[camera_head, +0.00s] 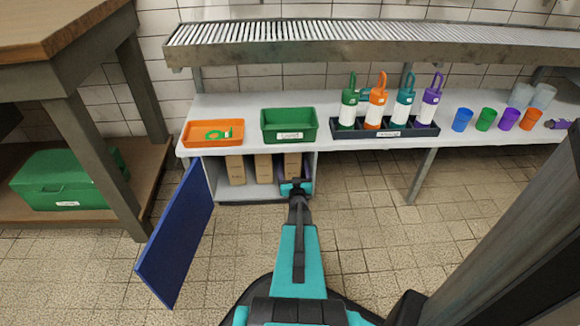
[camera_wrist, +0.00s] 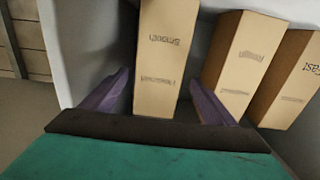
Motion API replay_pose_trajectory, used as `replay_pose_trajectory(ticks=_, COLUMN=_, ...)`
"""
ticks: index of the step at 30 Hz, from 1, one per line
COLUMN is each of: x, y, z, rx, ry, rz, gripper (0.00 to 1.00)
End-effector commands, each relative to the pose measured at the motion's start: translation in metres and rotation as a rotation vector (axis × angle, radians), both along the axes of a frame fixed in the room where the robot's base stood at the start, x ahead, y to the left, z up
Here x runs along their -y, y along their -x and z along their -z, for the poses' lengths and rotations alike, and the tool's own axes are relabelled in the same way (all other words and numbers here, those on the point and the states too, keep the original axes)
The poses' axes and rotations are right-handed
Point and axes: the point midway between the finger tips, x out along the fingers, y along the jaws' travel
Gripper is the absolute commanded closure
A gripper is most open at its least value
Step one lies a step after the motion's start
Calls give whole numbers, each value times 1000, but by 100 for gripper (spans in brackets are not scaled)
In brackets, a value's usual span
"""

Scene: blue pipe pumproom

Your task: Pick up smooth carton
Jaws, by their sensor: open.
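The smooth carton (camera_wrist: 165,50) is a tan upright box; its upside-down lettering appears to read "Smooth" in the wrist view. In the head view it is the rightmost carton (camera_head: 292,162) in the cabinet under the table. My gripper (camera_wrist: 160,100) is open, with one purple finger on each side of the carton's lower part in the picture. I cannot tell whether either finger touches it. In the head view my gripper (camera_head: 296,188) is at the cabinet's open front, hiding the carton's lower part.
Two more cartons (camera_wrist: 239,62) (camera_wrist: 288,78) stand beside it. The blue cabinet door (camera_head: 177,235) is swung open on the left. An orange tray (camera_head: 205,142), a green bin (camera_head: 289,118) and a bottle rack (camera_head: 385,131) stand on the table above. The floor (camera_head: 370,250) to the right is clear.

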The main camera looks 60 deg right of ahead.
Motion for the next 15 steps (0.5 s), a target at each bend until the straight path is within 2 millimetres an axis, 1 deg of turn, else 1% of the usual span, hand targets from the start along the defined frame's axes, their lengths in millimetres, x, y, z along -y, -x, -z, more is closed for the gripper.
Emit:
replay_pose_trajectory(ticks=1, x=4, y=-3, z=1, rx=1, ry=1, rz=0, gripper=20)
replay_pose_trajectory(ticks=3, x=6, y=-5, z=0, rx=1, ry=1, rz=0, gripper=20)
replay_pose_trajectory(ticks=15, x=7, y=-5, z=0, rx=0, ry=0, rz=0, gripper=20)
